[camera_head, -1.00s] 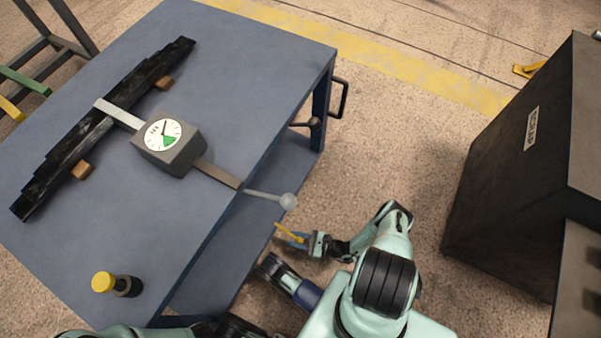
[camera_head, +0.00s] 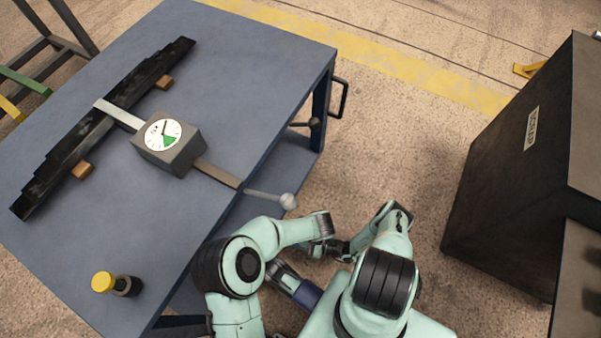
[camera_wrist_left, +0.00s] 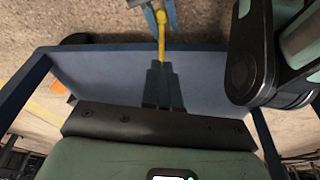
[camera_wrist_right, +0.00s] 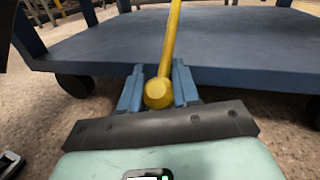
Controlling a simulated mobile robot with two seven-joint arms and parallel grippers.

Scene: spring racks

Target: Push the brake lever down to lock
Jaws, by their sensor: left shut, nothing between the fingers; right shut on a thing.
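The yellow lever (camera_wrist_right: 172,45) has a round ball end and shows in the right wrist view, running up toward the blue cart's lower deck (camera_wrist_right: 235,48). I take it for the brake lever. My right gripper (camera_wrist_right: 158,85) is shut on it near the ball end. The lever also shows in the left wrist view (camera_wrist_left: 162,38), at the top middle. My left gripper (camera_wrist_left: 162,72) is shut and empty, pointing toward the lever; I cannot tell whether it touches. In the head view my left arm hides the lever and most of the grippers.
The cart's blue top (camera_head: 240,60) carries a gauge box (camera_head: 178,150), a dark leaf spring (camera_head: 90,130) and a yellow-capped bottle (camera_head: 118,284). A grey ball-ended rod (camera_head: 270,197) sticks out over its right edge. A dark cabinet (camera_head: 520,190) stands right, with open floor between.

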